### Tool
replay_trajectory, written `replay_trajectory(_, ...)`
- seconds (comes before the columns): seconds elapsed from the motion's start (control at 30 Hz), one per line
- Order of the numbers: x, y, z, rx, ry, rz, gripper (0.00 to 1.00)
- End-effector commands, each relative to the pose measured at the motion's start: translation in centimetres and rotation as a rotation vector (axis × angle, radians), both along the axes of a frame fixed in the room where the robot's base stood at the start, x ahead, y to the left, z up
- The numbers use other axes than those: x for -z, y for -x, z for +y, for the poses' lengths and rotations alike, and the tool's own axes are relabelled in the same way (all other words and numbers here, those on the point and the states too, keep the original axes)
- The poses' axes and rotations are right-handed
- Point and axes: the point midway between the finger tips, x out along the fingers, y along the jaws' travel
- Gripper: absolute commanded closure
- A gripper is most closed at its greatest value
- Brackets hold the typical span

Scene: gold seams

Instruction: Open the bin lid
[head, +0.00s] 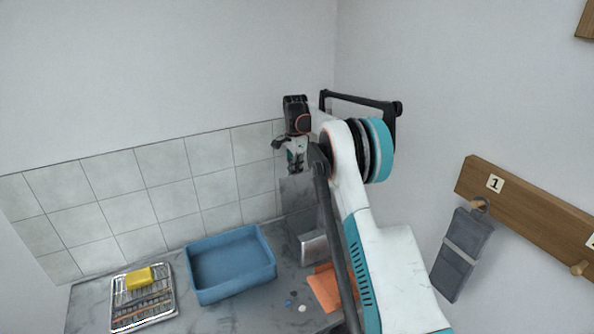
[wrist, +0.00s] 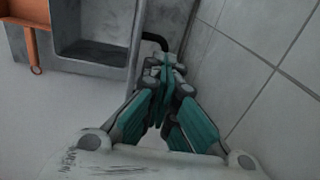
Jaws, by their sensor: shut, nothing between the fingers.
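The grey bin (head: 313,248) stands at the back of the counter near the corner, partly hidden by my arm. Its lid (head: 297,192) stands up as a grey panel near the tiled wall. In the wrist view the bin's dark inside (wrist: 95,30) shows open at the top. The lid is seen nearly edge-on there (wrist: 134,45), with a black bent handle (wrist: 155,40) beside it. My gripper (head: 296,168) is shut and empty at the lid's upper end. In the wrist view its fingertips (wrist: 165,68) are close to the handle; I cannot tell whether they touch.
A blue tray (head: 232,296) and a wire rack (head: 160,308) with a yellow sponge (head: 139,278) are to the left. Wall tiles (wrist: 275,75) are close to my gripper. A wooden peg rail (head: 530,205) holds a grey cloth (head: 462,250).

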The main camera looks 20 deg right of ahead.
Motion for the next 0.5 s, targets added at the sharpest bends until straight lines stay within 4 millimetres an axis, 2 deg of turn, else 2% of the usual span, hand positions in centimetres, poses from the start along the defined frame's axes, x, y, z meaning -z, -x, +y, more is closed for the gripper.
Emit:
replay_trajectory(0.03, 2.13, 0.49, 0.4, -0.007, -0.005, 0.024, 1.0)
replay_trajectory(0.37, 2.16, 0.49, 0.33, -0.008, -0.004, 0.024, 0.99)
replay_trajectory(0.47, 2.16, 0.49, 0.32, -0.007, -0.004, 0.024, 0.76)
replay_trajectory(0.5, 2.16, 0.49, 0.31, -0.007, -0.004, 0.024, 0.74)
